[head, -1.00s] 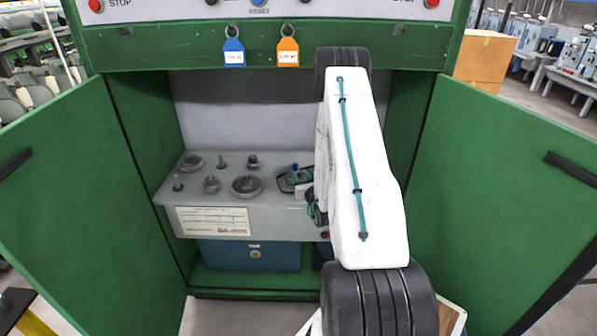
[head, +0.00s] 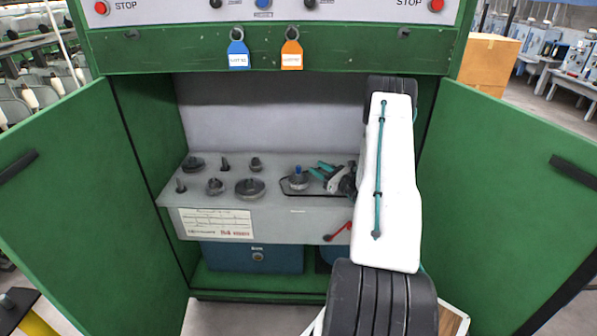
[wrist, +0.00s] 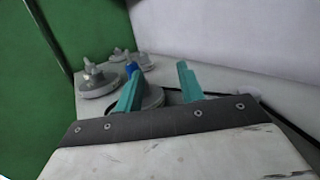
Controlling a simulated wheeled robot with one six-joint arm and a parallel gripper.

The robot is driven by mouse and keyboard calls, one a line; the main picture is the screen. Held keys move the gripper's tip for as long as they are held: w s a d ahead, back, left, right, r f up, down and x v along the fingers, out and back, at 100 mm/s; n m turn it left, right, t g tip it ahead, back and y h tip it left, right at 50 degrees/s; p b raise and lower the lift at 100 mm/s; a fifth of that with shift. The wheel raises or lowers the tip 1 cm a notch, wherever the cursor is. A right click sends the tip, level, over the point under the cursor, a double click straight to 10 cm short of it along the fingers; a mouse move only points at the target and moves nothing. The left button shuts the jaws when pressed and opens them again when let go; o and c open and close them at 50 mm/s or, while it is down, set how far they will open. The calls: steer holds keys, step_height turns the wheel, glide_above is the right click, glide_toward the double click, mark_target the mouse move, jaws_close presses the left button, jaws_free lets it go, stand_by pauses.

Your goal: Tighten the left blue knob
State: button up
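A small blue knob (head: 298,171) stands on a round grey base at the right part of the grey shelf inside the green cabinet. In the wrist view the blue knob (wrist: 131,68) shows just behind the left finger, partly hidden by it. My gripper (head: 317,170) has teal fingers and is just right of the knob. In the wrist view my gripper (wrist: 159,70) is open, with a wide empty gap between the fingers. I cannot tell whether the left finger touches the knob or its base. No second blue knob is visible on the shelf.
Several grey metal fittings (head: 250,188) stand on the shelf left of the knob. Open green doors (head: 70,190) flank the cabinet. A blue tag (head: 238,55) and an orange tag (head: 291,55) hang above. A red-handled lever (head: 338,231) is on the shelf front. A blue box (head: 255,257) sits below.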

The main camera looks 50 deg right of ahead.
mark_target(299, 173)
steer(key=n+g+y, duration=0.1)
steer(key=y, duration=0.1)
steer(key=n+y, duration=0.2)
steer(key=y, duration=0.1)
steer(key=shift+s+a+f+g, duration=0.15)
steer(key=shift+f+g, duration=0.05)
steer(key=shift+g, duration=0.2)
steer(key=shift+a+n+g+y, duration=0.3)
steer(key=shift+n+g+y, duration=0.1)
steer(key=shift+n+y, duration=0.15)
steer(key=shift+s+a+f+g+y, duration=0.1)
steer(key=shift+a+f+g+y, duration=0.1)
steer(key=shift+a+g+y, duration=0.15)
steer(key=x, duration=0.7)
steer(key=shift+w+a, duration=0.15)
steer(key=shift+w, duration=0.15)
jaws_close()
